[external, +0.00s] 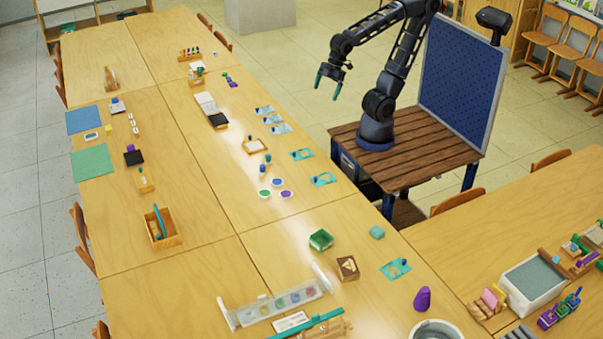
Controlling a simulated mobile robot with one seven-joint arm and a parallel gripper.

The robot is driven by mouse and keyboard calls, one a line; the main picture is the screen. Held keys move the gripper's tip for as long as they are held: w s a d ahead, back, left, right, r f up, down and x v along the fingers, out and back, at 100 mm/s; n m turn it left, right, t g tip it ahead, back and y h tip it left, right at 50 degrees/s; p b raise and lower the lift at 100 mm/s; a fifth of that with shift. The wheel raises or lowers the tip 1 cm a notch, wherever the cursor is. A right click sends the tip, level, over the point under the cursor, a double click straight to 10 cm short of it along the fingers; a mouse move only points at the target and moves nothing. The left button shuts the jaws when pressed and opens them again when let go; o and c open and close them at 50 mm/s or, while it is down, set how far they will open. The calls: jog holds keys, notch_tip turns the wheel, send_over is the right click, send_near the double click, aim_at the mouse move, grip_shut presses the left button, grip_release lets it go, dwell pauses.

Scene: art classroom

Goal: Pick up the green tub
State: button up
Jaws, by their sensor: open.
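A small green open-topped container (321,240), which looks like the green tub, stands on the long wooden table near the lower middle of the external view. A smaller teal block-like thing (377,232) sits to its right, near the table's edge. My gripper (327,89) is open and empty, with teal fingertips pointing down. It hangs in the air near the right edge of the long table, far behind the green tub and not touching anything. The inside of the green tub is too small to make out.
A brown box (347,268) stands just below right of the green tub. A clear rack with coloured pots (283,302) lies below left. Small paint pots (278,183) lie behind. The table left of the tub is clear.

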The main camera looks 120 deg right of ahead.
jog(key=w+a+f+n+g, duration=0.1)
jog(key=w+a+f+n, duration=0.35)
jog(key=w+a, duration=0.5)
jog(key=n+g, duration=0.3)
jog(key=n, duration=1)
send_over(321, 244)
notch_tip(321, 244, down, 30)
jog(key=shift+a+f, duration=0.1)
jog(key=shift+f, duration=4.95)
jog(key=c, duration=1.1)
jog(key=shift+r, duration=0.15)
